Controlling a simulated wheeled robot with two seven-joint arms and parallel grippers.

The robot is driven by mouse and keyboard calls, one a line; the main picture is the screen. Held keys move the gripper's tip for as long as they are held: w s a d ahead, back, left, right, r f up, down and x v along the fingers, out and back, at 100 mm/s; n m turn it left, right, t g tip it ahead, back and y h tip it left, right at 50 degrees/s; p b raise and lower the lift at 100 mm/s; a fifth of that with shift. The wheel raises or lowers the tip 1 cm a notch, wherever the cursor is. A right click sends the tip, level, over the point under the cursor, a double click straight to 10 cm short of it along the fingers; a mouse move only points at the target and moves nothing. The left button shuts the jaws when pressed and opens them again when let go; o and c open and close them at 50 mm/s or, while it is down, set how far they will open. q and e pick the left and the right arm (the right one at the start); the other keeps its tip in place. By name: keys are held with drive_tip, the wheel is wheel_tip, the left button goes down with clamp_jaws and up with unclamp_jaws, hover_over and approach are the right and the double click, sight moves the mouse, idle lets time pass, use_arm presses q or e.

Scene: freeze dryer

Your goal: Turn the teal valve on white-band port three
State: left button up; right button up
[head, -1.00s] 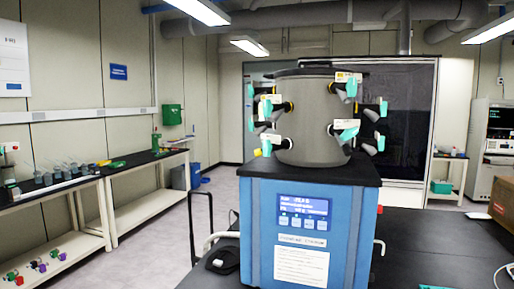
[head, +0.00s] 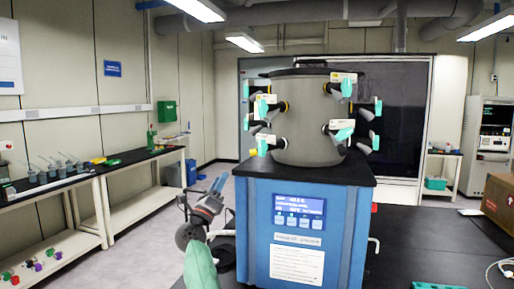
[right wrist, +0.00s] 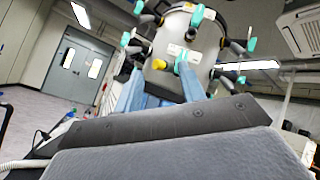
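The grey drum (head: 312,118) of the freeze dryer carries several ports with teal valves around its side. Front valves include the upper right one (head: 346,87), the lower right one (head: 343,134), the upper left one (head: 263,108) and the lower left one (head: 263,147). White tags sit by them; their writing is too small to read, so I cannot tell which is port three. My right gripper (head: 219,184) is low, left of the blue cabinet, apart from the valves. In the right wrist view its pale blue fingers (right wrist: 162,88) are apart and empty, pointing toward the drum (right wrist: 187,40). My left gripper is out of view.
The drum stands on the blue cabinet (head: 305,230) on a black table (head: 425,245). A cardboard box (head: 499,196) and a teal rack (head: 438,286) are at right. Side benches (head: 135,168) run along the left wall. The air left of the drum is clear.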

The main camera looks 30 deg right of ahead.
sight(260, 147)
drive_tip(key=d+r+m+g+y+p, duration=0.1)
drive_tip(key=d+r+m+g, duration=0.2)
drive_tip(key=d+m, duration=0.1)
drive_tip(key=d+r+m+g+y+p, duration=0.1)
drive_tip(key=d+r+m+g+y, duration=0.1)
drive_tip(key=d+r+m+g, duration=0.1)
drive_tip(key=w+d+r+m+g+y+p, duration=0.1)
drive_tip(key=d+r+m+g, duration=0.3)
drive_tip(key=d, duration=0.3)
drive_tip(key=shift+w+d+m+p, duration=0.1)
drive_tip(key=shift+m+p, duration=0.25)
drive_tip(key=shift+m, duration=0.15)
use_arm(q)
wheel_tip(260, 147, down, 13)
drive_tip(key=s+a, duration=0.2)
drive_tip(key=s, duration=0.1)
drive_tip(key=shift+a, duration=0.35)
use_arm(e)
drive_tip(key=shift+w+d+f, duration=0.1)
drive_tip(key=shift+d+f, duration=0.05)
drive_tip(key=shift+d, duration=0.45)
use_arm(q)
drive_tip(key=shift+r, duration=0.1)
use_arm(e)
clamp_jaws()
